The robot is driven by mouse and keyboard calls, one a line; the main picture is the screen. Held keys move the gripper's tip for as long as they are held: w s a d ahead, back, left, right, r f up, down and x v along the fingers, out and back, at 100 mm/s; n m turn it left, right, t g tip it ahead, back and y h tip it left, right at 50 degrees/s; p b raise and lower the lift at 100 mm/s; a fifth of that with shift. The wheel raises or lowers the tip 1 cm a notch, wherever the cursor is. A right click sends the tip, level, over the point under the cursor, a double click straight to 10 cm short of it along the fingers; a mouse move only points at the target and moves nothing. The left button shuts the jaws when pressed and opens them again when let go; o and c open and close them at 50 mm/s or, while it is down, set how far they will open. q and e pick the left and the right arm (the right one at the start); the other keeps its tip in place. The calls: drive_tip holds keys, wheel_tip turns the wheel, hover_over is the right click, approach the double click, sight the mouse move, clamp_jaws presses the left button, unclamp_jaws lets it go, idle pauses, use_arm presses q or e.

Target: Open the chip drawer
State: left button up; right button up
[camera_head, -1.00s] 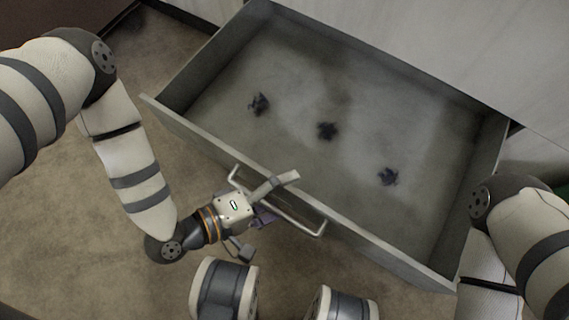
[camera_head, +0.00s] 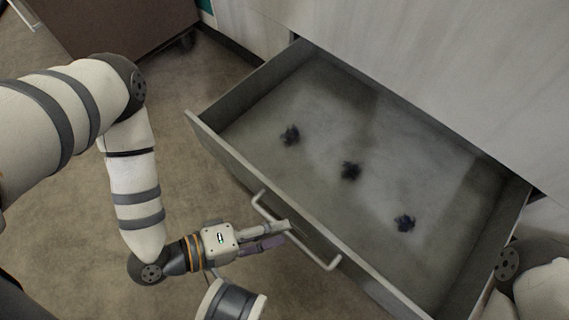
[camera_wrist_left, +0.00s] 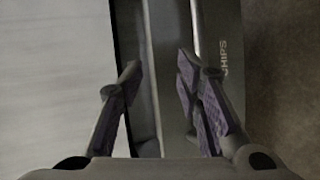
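The chip drawer (camera_head: 268,185) is pulled well out of its cabinet, with its inside showing in the head view. Its bar handle (camera_head: 322,262) is on the front face. My left gripper (camera_head: 287,233) is at the handle, with its fingertips close to or overlapping the bar. In the left wrist view the left gripper (camera_wrist_left: 158,75) has its fingers apart, with a clear gap. The drawer's front edge runs between them, and the handle bar (camera_wrist_left: 196,25) passes by the right finger. Contact with the bar is hard to tell. My right gripper is out of view.
The pale cabinet (camera_head: 420,70) stands behind. A brown cabinet (camera_head: 120,25) is at the upper left. Floor (camera_head: 205,120) is clear left of the drawer.

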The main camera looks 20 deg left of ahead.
use_arm(q)
drive_tip(key=s+a+p, duration=0.1)
drive_tip(key=s+a, duration=0.3)
drive_tip(key=s, duration=0.3)
drive_tip(key=shift+a+r+p, duration=0.35)
drive_tip(key=shift+r, duration=0.1)
idle(0.4)
